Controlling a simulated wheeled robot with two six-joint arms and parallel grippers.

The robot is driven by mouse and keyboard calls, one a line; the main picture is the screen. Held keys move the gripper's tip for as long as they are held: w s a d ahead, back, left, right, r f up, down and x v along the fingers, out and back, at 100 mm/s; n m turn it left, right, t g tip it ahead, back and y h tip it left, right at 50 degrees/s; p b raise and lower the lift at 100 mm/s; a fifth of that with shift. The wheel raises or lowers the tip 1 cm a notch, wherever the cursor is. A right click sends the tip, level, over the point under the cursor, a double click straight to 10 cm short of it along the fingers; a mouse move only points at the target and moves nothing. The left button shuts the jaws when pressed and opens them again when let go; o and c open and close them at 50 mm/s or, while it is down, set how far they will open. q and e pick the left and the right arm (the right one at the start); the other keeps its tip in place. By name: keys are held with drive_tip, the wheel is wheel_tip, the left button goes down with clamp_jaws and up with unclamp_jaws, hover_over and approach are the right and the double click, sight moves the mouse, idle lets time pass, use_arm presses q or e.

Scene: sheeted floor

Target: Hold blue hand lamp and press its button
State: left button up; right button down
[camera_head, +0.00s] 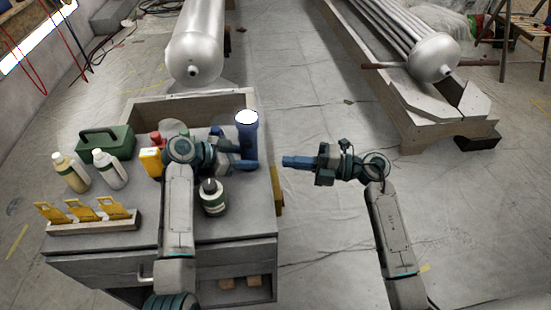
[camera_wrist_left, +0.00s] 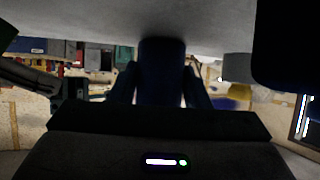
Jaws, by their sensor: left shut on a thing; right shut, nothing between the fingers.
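The blue hand lamp (camera_head: 248,138) stands upright near the right edge of the workbench top, its white round lamp face pointing up. My left gripper (camera_head: 246,164) is shut on its lower body. In the left wrist view the dark blue lamp body (camera_wrist_left: 162,72) sits between the two fingers of my left gripper (camera_wrist_left: 161,85). The lamp's button cannot be made out in either view. My right gripper (camera_head: 286,161) is shut and empty, off the bench's right side, with its fingers pointing left toward the lamp and a gap between them.
Silver cylinders (camera_head: 197,45) lie behind.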

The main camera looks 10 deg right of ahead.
idle(0.3)
use_arm(q)
drive_tip(key=o, duration=1.1)
drive_tip(key=v, duration=1.1)
drive_tip(key=shift+a, duration=0.1)
drive_tip(key=shift+s+a+r, duration=0.15)
drive_tip(key=shift+a+r, duration=0.15)
drive_tip(key=shift+a, duration=0.05)
